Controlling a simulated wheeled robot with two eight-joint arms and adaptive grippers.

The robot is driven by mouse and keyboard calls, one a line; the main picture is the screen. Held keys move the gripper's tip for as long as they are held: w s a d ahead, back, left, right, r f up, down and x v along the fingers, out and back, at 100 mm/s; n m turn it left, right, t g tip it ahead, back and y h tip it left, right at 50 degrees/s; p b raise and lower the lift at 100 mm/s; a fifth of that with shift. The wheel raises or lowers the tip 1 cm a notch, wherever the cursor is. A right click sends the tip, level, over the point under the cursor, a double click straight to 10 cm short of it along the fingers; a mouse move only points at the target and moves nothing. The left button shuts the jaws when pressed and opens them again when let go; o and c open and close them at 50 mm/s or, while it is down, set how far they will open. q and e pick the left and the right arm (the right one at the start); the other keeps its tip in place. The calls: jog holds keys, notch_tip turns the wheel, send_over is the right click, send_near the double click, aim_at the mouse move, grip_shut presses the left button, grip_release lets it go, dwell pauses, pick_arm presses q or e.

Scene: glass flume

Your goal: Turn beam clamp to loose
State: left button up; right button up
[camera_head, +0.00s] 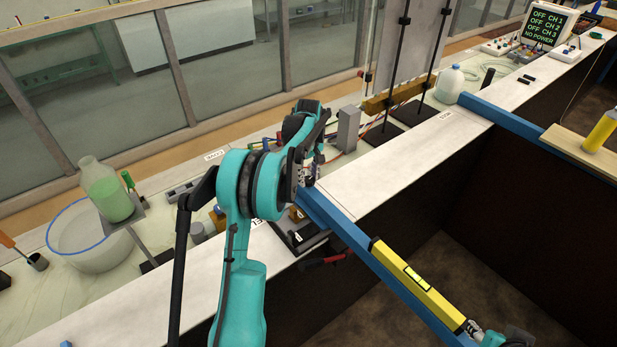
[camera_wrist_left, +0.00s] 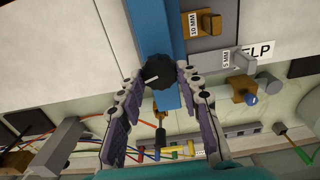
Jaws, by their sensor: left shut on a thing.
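The beam clamp is a round black knob (camera_wrist_left: 159,73) with a white line, on the blue beam (camera_wrist_left: 162,30), in the left wrist view. The line slants across the knob, lower on its left side. My left gripper (camera_wrist_left: 160,76) has its fingertips on either side of the knob and is shut on it. In the head view my left gripper (camera_head: 306,180) is at the near-bench end of the blue beam (camera_head: 345,230), and my arm hides the knob.
A yellow level (camera_head: 415,285) lies along the beam. A white basin (camera_head: 90,238) and a bottle of green liquid (camera_head: 108,190) stand to the left. A second blue beam (camera_head: 500,117) crosses farther back. Bench top (camera_head: 390,170) right of my left arm is clear.

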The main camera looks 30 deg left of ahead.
pick_arm(q)
jog(key=n, duration=0.3)
jog(key=shift+n, duration=0.4)
jog(key=n, duration=0.3)
jog(key=shift+s+n+b, duration=0.1)
jog(key=shift+n+b, duration=0.2)
jog(key=shift+b, duration=0.1)
jog(key=n, duration=0.3)
jog(key=shift+n, duration=2.2)
jog(key=o, duration=1.2)
jog(key=shift+d, duration=0.1)
jog(key=shift+c, duration=0.2)
jog(key=shift+r, duration=0.1)
